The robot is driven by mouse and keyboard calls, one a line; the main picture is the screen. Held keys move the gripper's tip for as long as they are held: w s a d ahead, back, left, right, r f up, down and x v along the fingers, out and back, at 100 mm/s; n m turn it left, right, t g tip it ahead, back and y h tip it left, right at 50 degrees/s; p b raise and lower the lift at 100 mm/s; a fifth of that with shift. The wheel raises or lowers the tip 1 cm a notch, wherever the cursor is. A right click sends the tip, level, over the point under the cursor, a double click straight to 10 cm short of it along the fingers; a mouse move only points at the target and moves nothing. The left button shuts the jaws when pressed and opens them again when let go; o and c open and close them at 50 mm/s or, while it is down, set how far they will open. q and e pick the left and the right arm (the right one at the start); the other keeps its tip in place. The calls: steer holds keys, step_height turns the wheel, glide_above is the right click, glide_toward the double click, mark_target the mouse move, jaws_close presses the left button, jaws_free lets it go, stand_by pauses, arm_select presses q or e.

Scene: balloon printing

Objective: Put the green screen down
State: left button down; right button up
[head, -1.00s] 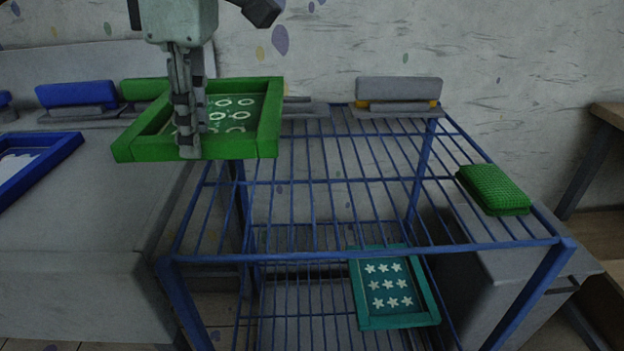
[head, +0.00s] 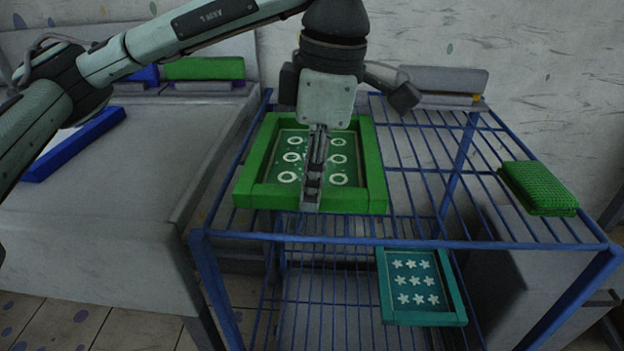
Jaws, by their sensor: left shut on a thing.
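The green screen (head: 373,170) is a green frame around a dark panel with white rings. It is over the left part of the blue wire rack's top shelf (head: 430,180). My left gripper (head: 311,200) is shut on the near edge of the green screen, its fingers pointing down. The screen looks level and at or just above the shelf wires; I cannot tell whether it touches them. My right gripper is not in view.
A green textured pad (head: 540,188) lies at the shelf's right end. A teal frame with white stars (head: 422,318) lies on the lower shelf. A blue frame (head: 75,145) lies on the grey table (head: 110,215) at left. The shelf's middle right is clear.

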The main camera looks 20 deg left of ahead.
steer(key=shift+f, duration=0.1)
arm_select(q)
steer(key=c, duration=1.3)
jaws_free()
steer(key=shift+c, duration=0.2)
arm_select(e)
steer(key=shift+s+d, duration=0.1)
arm_select(q)
steer(key=shift+r, duration=0.25)
step_height(320, 180, up, 12)
steer(key=d+p, duration=0.1)
steer(key=shift+d+f, duration=0.2)
steer(key=shift+f, duration=0.05)
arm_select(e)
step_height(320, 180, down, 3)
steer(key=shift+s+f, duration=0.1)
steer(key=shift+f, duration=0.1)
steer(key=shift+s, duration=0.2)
